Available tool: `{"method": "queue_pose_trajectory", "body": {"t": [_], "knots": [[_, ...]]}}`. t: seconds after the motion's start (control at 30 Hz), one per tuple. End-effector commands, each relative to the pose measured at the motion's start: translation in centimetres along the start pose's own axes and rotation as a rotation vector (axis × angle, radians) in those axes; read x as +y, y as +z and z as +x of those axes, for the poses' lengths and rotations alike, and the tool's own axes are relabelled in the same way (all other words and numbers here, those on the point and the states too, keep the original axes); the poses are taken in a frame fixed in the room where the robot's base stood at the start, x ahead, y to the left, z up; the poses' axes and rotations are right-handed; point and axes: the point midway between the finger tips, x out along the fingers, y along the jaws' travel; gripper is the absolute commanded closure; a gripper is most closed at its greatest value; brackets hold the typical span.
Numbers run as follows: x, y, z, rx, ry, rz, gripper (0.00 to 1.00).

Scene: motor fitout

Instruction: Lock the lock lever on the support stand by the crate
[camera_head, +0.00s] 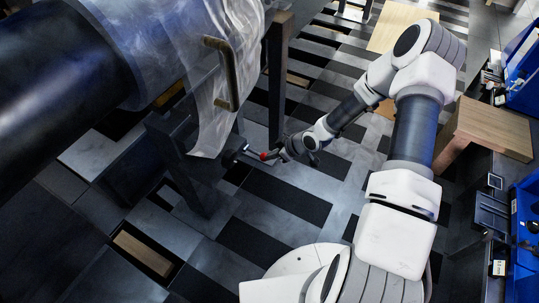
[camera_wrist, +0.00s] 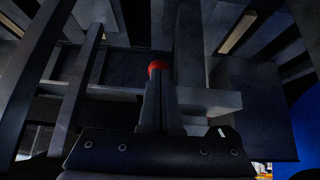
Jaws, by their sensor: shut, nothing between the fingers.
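The lock lever shows as a red ball knob (camera_head: 264,156) on a short rod at the side of the dark support stand (camera_head: 178,150). The knob (camera_wrist: 158,66) also shows in the wrist view, straight beyond my fingertips. My gripper (camera_head: 278,154) is shut and empty, with its tips close to the knob. In the wrist view the closed fingers (camera_wrist: 159,88) partly cover the knob and hide the rod. I cannot tell whether they touch the knob.
A large dark cylinder (camera_head: 60,75) with clear film (camera_head: 195,50) hanging off it lies above the stand. Blue crates (camera_head: 524,70) stand along the right edge. A wooden-topped table (camera_head: 490,128) is right of my arm. The striped floor (camera_head: 290,205) below the gripper is clear.

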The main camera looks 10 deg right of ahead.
Motion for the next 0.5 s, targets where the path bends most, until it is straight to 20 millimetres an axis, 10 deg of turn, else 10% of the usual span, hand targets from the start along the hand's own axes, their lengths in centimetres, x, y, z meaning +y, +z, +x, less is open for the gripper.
{"method": "queue_pose_trajectory", "body": {"t": [0.5], "knots": [[0.6,2.5,3.9,0.127,-0.002,0.001,1.0]]}}
